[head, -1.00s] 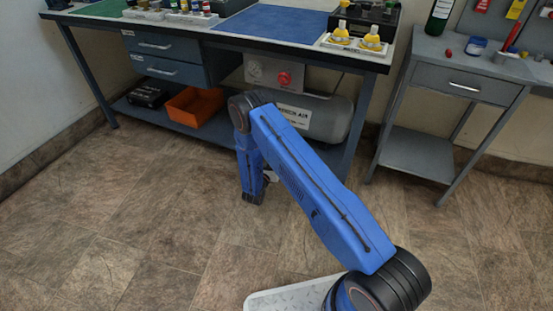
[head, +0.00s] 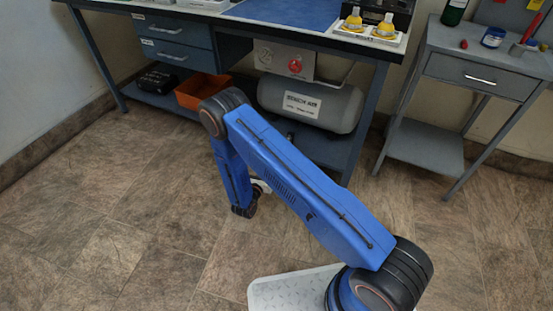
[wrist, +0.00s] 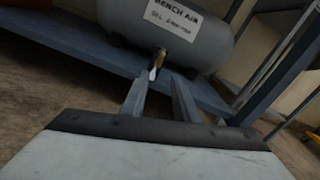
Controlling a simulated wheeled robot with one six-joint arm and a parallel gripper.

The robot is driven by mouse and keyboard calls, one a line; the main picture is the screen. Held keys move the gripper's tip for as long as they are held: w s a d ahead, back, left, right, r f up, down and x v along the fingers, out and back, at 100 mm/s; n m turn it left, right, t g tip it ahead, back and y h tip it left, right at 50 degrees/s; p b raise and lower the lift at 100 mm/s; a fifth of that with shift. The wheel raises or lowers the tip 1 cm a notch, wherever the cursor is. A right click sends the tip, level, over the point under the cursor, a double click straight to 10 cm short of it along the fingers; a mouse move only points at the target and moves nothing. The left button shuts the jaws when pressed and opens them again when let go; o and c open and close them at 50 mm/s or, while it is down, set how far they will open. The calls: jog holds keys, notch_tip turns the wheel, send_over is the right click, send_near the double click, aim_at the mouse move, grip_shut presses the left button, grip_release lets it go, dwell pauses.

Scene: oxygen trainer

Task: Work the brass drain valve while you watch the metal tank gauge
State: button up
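The brass drain valve (wrist: 159,58) hangs under the grey tank in the wrist view, with a pale lever or tip pointing down. My gripper (wrist: 158,80) has its two fingers apart, with nothing between them that I can make out. The valve appears just beyond the fingertips, roughly in line with the gap, and I see no clear contact. The grey tank (head: 338,112), labelled "BENCH AIR", lies on the lower shelf in the head view. A metal panel (head: 282,62) above it has a faint round marking and a red knob (head: 295,66). I cannot make out a gauge reading.
The blue lower shelf (wrist: 75,52) runs under the tank, and a bench leg (wrist: 277,70) stands to the right. An orange bin (head: 203,92) and a black case (head: 168,83) sit left of the tank. A grey side table (head: 478,75) stands right.

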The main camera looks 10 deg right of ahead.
jog(key=shift+v, duration=1.55)
dwell(1.2)
